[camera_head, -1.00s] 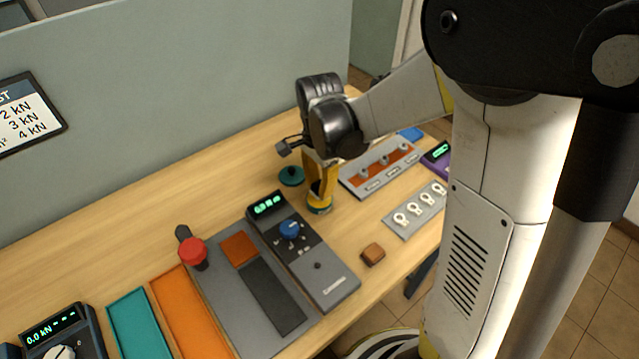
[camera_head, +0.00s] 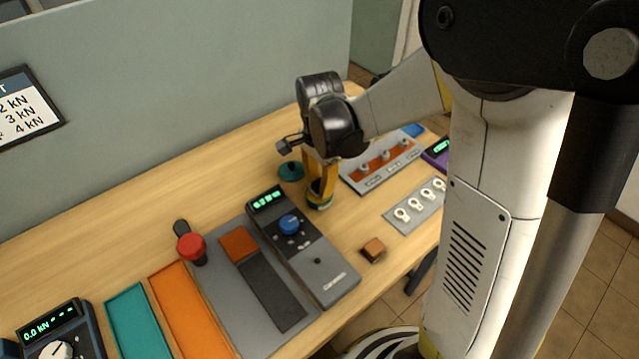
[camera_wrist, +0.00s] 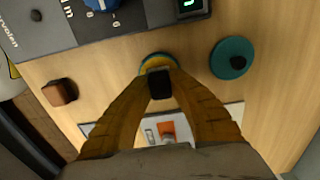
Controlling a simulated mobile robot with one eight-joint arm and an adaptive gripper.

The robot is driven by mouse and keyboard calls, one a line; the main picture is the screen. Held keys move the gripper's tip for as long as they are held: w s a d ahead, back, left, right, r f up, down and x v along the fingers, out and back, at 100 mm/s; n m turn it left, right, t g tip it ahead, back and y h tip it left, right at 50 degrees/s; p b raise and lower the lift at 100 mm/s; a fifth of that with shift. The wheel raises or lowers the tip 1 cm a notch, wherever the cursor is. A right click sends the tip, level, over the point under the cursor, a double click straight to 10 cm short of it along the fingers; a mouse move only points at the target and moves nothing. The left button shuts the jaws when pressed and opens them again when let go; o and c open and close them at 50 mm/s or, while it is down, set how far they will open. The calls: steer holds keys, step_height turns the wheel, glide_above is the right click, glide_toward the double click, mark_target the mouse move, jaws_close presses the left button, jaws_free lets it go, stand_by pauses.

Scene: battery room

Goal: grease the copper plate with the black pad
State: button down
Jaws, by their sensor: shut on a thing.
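My gripper (camera_wrist: 160,82) is shut on a small black piece (camera_wrist: 159,87), which looks like the black pad. In the head view, my gripper (camera_head: 318,182) points down at a round yellow and teal tin (camera_head: 319,204) on the bench. The fingertips are at or just above the tin's mouth; I cannot tell whether the pad touches what is inside. A teal lid with a black knob (camera_head: 291,171) lies behind the tin and also shows in the wrist view (camera_wrist: 232,58). A copper-coloured plate (camera_head: 239,245) lies flat on a grey board, left of the tin.
A grey meter box with a blue knob (camera_head: 335,284) lies between plate and tin. A red knob (camera_head: 191,247) stands left of the plate. A brown block (camera_head: 373,249) sits near the front edge. A panel with studs (camera_head: 350,182) lies right of the tin.

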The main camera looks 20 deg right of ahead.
mark_target(319, 182)
steer(key=shift+f+b, duration=0.4)
steer(key=shift+f, duration=0.1)
stand_by(1.2)
steer(key=shift+r, duration=0.1)
steer(key=shift+r+p, duration=2.7)
steer(key=shift+r, duration=0.75)
steer(key=shift+f, duration=0.1)
step_height(319, 182, down, 2)
steer(key=n, duration=0.6)
steer(key=shift+w, duration=0.15)
steer(key=n, duration=0.2)
steer(key=f+n, duration=0.1)
steer(key=n, duration=0.1)
steer(key=shift+w+f, duration=0.1)
steer(key=shift+f, duration=0.05)
steer(key=n, duration=0.2)
steer(key=f+n, duration=0.1)
steer(key=n, duration=0.1)
steer(key=shift+a+n, duration=0.1)
steer(key=shift+n, duration=0.2)
